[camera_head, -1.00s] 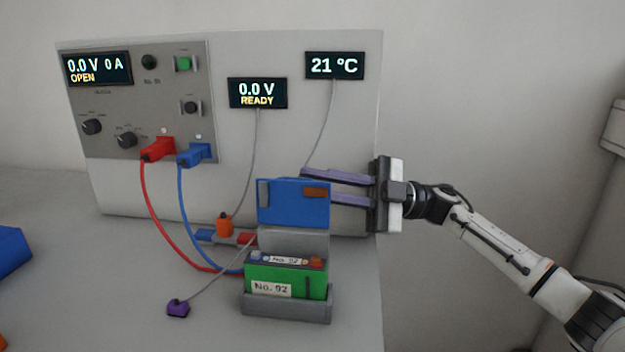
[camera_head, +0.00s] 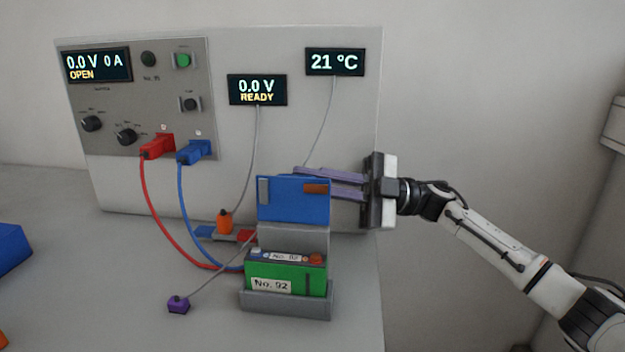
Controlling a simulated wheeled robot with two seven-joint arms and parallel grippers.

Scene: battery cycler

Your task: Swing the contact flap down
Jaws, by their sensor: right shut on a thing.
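The blue contact flap (camera_head: 293,203) stands upright above the holder, with a grey pad and a brown pad on its face. The green battery (camera_head: 285,279) labelled No. 92 sits in the grey holder (camera_head: 288,302) below the flap. My right gripper (camera_head: 312,182) reaches in from the right with its purple fingers at the flap's upper right. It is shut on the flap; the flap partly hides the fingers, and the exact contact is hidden. My left gripper is not in view.
The panel with the cycler (camera_head: 135,85) stands behind; its displays read OPEN, READY and 21 °C. Red (camera_head: 147,205) and blue (camera_head: 187,215) cables run down towards the holder. A purple plug (camera_head: 178,305) lies on the table, whose front left is mostly clear.

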